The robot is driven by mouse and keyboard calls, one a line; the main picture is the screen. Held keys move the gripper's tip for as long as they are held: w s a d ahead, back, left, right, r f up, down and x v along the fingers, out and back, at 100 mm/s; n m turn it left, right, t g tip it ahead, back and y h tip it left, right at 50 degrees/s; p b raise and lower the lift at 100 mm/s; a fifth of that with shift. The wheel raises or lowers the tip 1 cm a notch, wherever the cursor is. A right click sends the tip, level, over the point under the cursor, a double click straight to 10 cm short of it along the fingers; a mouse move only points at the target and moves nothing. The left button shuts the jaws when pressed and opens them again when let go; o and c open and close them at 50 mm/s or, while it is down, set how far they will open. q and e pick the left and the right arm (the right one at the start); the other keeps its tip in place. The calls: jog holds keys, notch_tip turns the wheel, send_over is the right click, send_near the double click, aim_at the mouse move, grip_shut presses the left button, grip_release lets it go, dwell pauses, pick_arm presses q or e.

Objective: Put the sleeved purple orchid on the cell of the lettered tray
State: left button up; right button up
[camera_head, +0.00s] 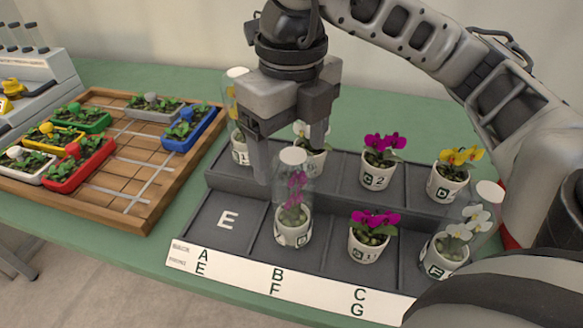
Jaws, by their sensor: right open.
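The sleeved purple orchid (293,205) stands upright in a white pot inside a clear sleeve with a white top. It is in the front row of the grey lettered tray (228,192), just right of the cell marked E (227,219). My left gripper is not in view.
Other pots on the tray include an unsleeved purple orchid (372,232), a sleeved white orchid (450,240), another purple orchid (380,160) and a yellow orchid (453,172). A sleeved yellow orchid (236,115) stands behind my gripper. A wooden grid board (135,180) with coloured planters lies left.

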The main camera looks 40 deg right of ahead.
notch_tip(320, 180, up, 6)
jog(key=shift+f+p, duration=0.25)
jog(key=shift+p, duration=0.35)
